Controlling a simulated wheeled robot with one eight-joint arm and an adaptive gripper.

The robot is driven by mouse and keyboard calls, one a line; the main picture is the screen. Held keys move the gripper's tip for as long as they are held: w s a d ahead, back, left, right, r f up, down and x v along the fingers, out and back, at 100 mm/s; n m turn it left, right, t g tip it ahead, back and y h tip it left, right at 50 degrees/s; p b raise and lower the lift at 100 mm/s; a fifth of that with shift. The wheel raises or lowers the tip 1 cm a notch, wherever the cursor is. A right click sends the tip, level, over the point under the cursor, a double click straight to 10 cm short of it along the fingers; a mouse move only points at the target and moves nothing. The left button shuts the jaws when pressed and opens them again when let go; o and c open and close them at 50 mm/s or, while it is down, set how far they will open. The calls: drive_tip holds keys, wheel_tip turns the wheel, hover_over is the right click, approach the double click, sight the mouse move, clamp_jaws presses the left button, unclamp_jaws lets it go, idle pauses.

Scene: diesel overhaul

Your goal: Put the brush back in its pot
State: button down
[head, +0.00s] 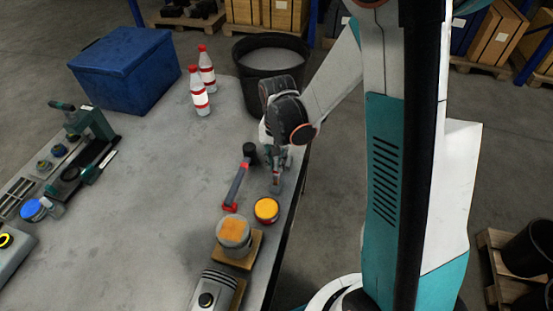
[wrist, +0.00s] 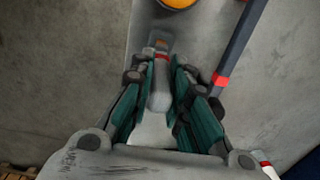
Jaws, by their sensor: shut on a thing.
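My gripper (head: 277,163) is low over the right edge of the workbench, shut on the brush (head: 276,185). In the wrist view the brush (wrist: 160,90) lies between the two green fingers (wrist: 166,75), its pale handle toward the palm and its red band and brownish end pointing away. A small red-rimmed pot with an orange-yellow top (head: 266,210) stands just in front of the brush, apart from it; it also shows at the top of the wrist view (wrist: 178,2). I cannot tell whether the brush touches the bench.
A mallet with a black head and red-ended handle (head: 237,186) lies just left of my gripper. A grey cylinder with an orange top (head: 234,233) stands on a wooden block nearer. A black bin (head: 270,70), two red-capped bottles (head: 200,95) and a blue box (head: 125,70) are behind.

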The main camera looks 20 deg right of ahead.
sight(276, 167)
drive_tip(key=shift+f+b, duration=1.7)
drive_tip(key=shift+f, duration=0.2)
drive_tip(key=c, duration=1.5)
unclamp_jaws()
drive_tip(key=shift+o, duration=0.2)
drive_tip(key=shift+r, duration=0.1)
wheel_tip(276, 167, up, 12)
drive_tip(key=shift+f, duration=0.1)
